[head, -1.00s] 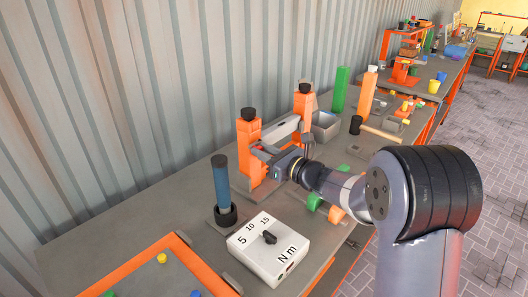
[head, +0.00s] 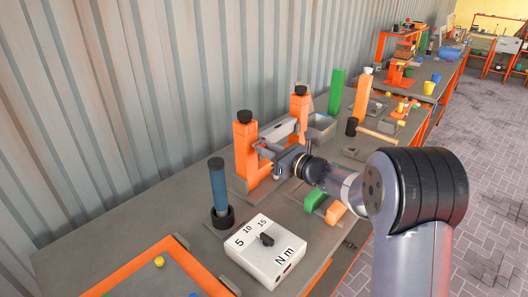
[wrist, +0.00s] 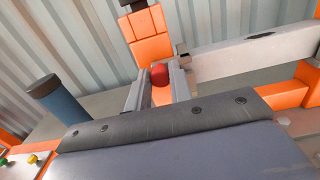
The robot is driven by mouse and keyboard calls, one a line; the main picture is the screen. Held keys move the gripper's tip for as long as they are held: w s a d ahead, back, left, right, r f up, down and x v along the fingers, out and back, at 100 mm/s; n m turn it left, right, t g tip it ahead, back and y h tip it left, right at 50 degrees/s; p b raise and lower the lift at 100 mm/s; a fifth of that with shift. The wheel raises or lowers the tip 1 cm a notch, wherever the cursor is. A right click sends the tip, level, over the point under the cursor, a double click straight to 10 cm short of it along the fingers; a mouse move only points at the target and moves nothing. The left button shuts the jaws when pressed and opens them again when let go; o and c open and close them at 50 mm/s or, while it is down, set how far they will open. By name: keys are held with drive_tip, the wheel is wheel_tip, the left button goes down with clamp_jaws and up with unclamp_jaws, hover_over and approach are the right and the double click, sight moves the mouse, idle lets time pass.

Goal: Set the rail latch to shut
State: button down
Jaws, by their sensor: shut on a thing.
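The rail latch is a pale grey rail (head: 284,131) between a near orange post (head: 246,155) and a far orange post (head: 299,106), both black-capped. In the wrist view the rail (wrist: 245,55) runs to the right from beside an orange post (wrist: 147,36). A red knob (wrist: 160,74) sits in front of that post, between my two grey fingers. My gripper (wrist: 157,84) is shut on this knob. In the head view my gripper (head: 272,154) is at the rail beside the near post, and the knob is mostly hidden.
A blue cylinder (head: 218,188) stands in a black holder left of my gripper. A white torque box (head: 265,250) lies in front. An orange-framed tray (head: 135,265) is at the front left. Green and orange blocks lie under my arm. A corrugated wall is behind.

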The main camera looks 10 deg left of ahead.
drive_tip(key=shift+w+d+r, duration=0.1)
drive_tip(key=shift+w, duration=0.05)
drive_tip(key=c, duration=1.3)
unclamp_jaws()
drive_tip(key=shift+d, duration=0.1)
drive_tip(key=b+v, duration=0.1)
drive_tip(key=v, duration=0.9)
drive_tip(key=shift+s+d, duration=0.2)
drive_tip(key=shift+d, duration=0.05)
